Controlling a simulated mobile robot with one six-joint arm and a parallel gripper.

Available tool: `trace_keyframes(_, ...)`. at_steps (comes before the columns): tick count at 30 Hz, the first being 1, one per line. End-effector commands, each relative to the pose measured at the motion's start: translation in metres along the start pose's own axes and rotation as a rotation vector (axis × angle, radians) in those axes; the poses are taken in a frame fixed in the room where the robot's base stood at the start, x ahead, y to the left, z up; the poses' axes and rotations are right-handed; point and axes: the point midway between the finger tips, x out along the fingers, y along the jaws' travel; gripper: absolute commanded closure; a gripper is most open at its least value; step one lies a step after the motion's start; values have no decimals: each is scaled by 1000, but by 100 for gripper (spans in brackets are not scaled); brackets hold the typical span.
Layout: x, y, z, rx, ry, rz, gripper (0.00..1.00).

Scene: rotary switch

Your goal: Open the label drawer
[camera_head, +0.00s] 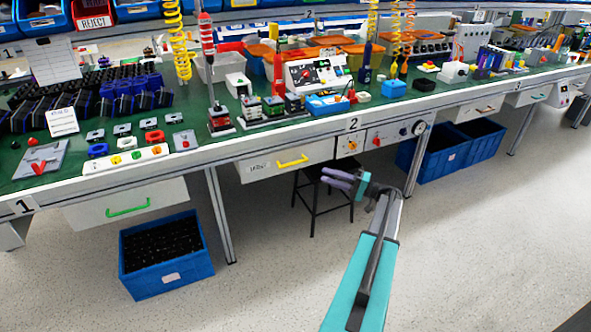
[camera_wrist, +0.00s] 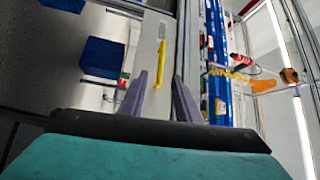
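The label drawer (camera_head: 284,163) hangs under the green workbench and looks shut. Its pale front carries a small printed label (camera_head: 259,167) at the left and a yellow bar handle (camera_head: 292,161). My gripper (camera_head: 327,177) is right of and slightly below the handle in the head view, apart from it. In the wrist view, the two purple-grey fingers of my gripper (camera_wrist: 160,76) are spread with nothing between them. The yellow handle (camera_wrist: 161,53) shows beyond the fingertips there, on the drawer front (camera_wrist: 149,38).
A switch panel (camera_head: 395,134) with a dial is right of the drawer. A black stool (camera_head: 322,190) stands below. A drawer with a green handle (camera_head: 128,207) and a blue bin (camera_head: 166,253) are at left. Blue bins (camera_head: 455,150) stand at right. The front floor is clear.

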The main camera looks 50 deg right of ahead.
Motion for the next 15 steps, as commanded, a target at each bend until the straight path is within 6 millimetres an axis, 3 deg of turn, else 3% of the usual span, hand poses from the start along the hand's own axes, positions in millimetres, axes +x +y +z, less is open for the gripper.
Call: trace_keyframes(15,1,-2,-2,-4,5,-5,70)
